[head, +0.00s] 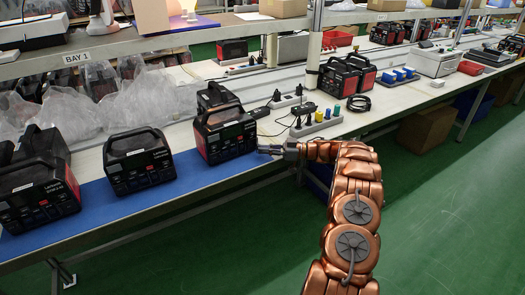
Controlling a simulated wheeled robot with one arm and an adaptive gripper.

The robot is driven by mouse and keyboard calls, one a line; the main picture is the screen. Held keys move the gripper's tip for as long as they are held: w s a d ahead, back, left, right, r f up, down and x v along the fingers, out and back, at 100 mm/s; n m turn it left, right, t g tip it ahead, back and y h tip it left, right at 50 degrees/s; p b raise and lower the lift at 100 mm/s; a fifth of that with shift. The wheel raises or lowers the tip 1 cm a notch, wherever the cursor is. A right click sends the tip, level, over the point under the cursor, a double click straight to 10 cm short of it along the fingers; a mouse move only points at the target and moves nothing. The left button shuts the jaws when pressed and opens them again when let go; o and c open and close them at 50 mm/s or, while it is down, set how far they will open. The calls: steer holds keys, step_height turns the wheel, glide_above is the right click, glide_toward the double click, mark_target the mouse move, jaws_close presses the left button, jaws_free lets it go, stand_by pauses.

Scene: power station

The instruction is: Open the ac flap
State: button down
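A black power station with red side panels (226,138) stands on the blue mat at the bench's front edge, in the middle of the head view. Its handle is on top and its dark front faces the aisle. The AC flap is too small to make out, so I cannot tell whether it is open or shut. My gripper (268,149) is just right of this power station, near its right front corner. A narrow gap seems to lie between them. The gripper is too small in view to tell whether its fingers are apart, and I see nothing held in it.
Two more power stations (138,162) (38,195) stand to the left on the blue mat (120,212). Behind my gripper are a power strip with plugs (316,125) and loose cables. Clear plastic bags (160,100) lie behind. The green floor (450,200) in front is clear.

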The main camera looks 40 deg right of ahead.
steer(key=shift+d+r+n+g+y+b, duration=0.1)
steer(key=shift+d+n+g+y+b, duration=0.3)
steer(key=shift+n+g+y, duration=0.65)
stand_by(0.4)
steer(key=c, duration=1.3)
jaws_free()
steer(key=shift+h, duration=0.25)
steer(key=shift+c, duration=0.2)
